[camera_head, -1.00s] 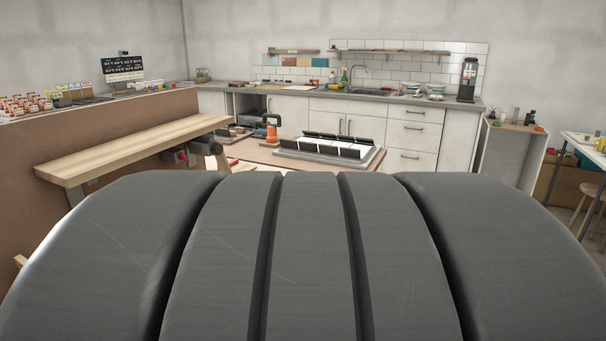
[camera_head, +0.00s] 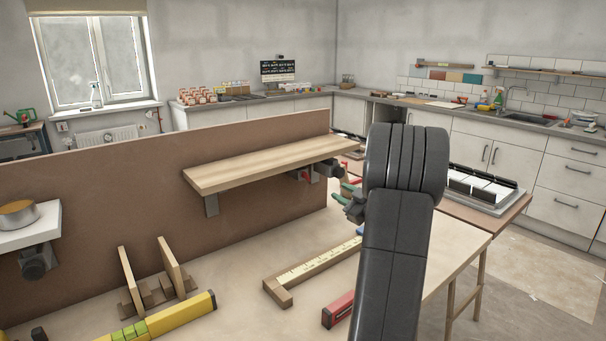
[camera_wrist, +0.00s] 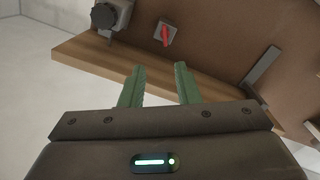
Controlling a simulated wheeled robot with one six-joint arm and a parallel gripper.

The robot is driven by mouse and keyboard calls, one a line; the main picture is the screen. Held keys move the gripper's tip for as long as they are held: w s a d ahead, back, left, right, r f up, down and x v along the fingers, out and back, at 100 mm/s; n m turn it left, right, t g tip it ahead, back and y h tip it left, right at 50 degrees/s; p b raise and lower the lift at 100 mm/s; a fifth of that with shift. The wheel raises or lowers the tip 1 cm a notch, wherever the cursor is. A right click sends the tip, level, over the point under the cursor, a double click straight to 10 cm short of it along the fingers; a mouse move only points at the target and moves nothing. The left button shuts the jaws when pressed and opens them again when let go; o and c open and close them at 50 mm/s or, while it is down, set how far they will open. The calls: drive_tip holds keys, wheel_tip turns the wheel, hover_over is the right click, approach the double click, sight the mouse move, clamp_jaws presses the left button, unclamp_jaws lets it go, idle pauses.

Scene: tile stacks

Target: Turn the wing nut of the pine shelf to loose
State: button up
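The pine shelf (camera_head: 275,163) is a light wooden plank on a brown upright panel. It also shows in the wrist view (camera_wrist: 90,57). A red wing nut (camera_wrist: 165,36) sits on a small grey plate on the panel by the shelf; in the head view a bit of red (camera_head: 304,175) shows under the shelf's right end. My gripper (camera_wrist: 158,78) has two green fingers spread apart with nothing between them. In the head view my gripper (camera_head: 345,190) is just right of and below the shelf's right end, partly hidden by my arm. The fingers are apart from the wing nut.
A black knob (camera_wrist: 105,14) on a grey block is near the wing nut. A grey bracket (camera_wrist: 262,72) supports the shelf's other end. The workbench (camera_head: 235,285) holds a wooden ruler strip (camera_head: 318,266), a yellow level (camera_head: 165,317) and a wooden rack (camera_head: 157,283).

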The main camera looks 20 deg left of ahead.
sight(306, 176)
drive_tip(key=p+x, duration=0.1)
drive_tip(key=x, duration=1.3)
drive_tip(key=shift+s+a+r+n+y, duration=0.15)
drive_tip(key=shift+s+a+n+y, duration=0.2)
drive_tip(key=shift+a, duration=0.1)
clamp_jaws()
